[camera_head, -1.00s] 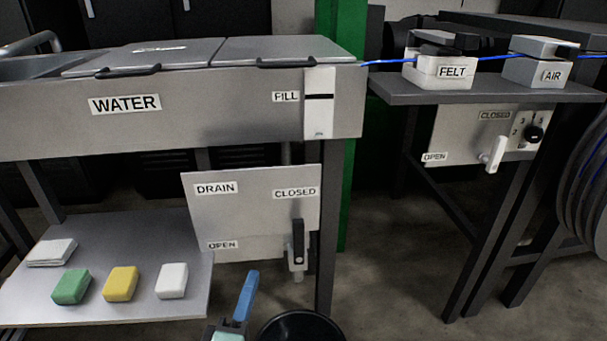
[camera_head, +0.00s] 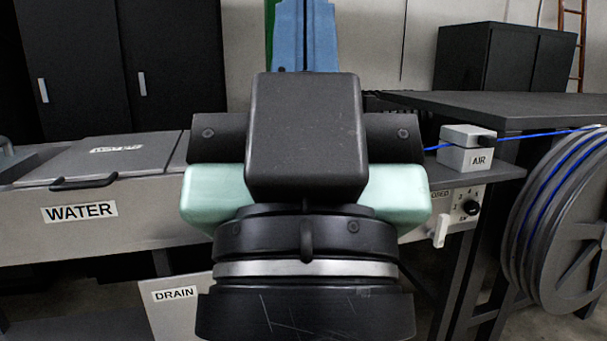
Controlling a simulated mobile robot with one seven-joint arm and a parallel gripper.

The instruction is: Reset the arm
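My gripper (camera_head: 305,36) fills the middle of the head view, raised and pointing up, with its black and pale green body towards the camera. Its two blue fingers stand side by side at the top edge with only a thin dark line between them, so it looks shut. Nothing shows between the fingers; their tips are at or past the top edge of the picture. The gripper stands in front of the water trough (camera_head: 110,222) and hides its right part. The blue cable (camera_head: 540,134) runs from the AIR block (camera_head: 466,148) to the reel at the right.
A dark side table (camera_head: 510,172) holds the AIR block; a valve panel with a white lever (camera_head: 440,230) hangs below it. A large cable reel (camera_head: 570,220) stands at the right edge. The DRAIN panel (camera_head: 172,310) is partly hidden. Dark cabinets (camera_head: 505,58) stand behind.

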